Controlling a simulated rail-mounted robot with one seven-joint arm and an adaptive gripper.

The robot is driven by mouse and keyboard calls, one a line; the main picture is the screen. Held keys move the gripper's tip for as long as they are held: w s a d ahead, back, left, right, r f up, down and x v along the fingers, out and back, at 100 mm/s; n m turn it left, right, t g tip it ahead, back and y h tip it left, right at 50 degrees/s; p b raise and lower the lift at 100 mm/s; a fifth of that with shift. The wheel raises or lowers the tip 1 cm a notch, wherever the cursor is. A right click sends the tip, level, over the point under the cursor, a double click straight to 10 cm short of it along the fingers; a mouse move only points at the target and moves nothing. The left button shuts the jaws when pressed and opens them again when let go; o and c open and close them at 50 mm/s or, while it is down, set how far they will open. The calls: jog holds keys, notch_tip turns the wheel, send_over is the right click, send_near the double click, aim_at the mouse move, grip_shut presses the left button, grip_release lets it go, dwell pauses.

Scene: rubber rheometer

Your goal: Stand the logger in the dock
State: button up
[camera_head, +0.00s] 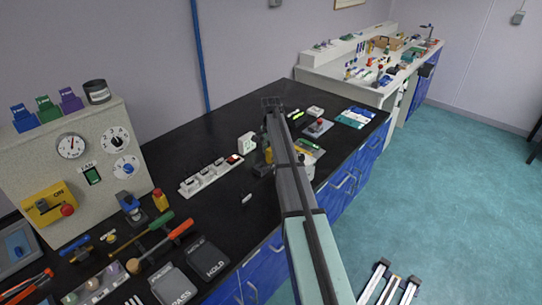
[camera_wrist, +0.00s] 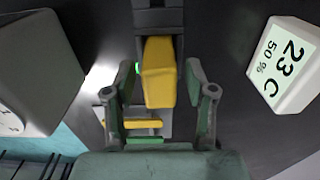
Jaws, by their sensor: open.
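A yellow block (camera_wrist: 158,75), which I take to be the logger, stands between my gripper's fingers in the wrist view. It also shows as a small yellow patch beside my arm in the head view (camera_head: 268,154). A dark grey slotted piece (camera_wrist: 158,18) meets its far end and may be the dock; a small green light shows at the block's left edge. My gripper (camera_wrist: 163,100) is open, with one finger on each side of the block. Whether either finger touches it, I cannot tell. My arm hides part of this area in the head view.
A white display box (camera_wrist: 285,65) reading 23 C 50% stands to the right in the wrist view; a large grey box (camera_wrist: 40,70) stands left. A white power strip (camera_head: 211,174) and several hand tools lie on the black bench (camera_head: 180,155).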

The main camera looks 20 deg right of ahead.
notch_tip(320, 180, up, 10)
jog(key=shift+r+b, duration=0.15)
jog(key=shift+b, duration=0.75)
dwell(0.7)
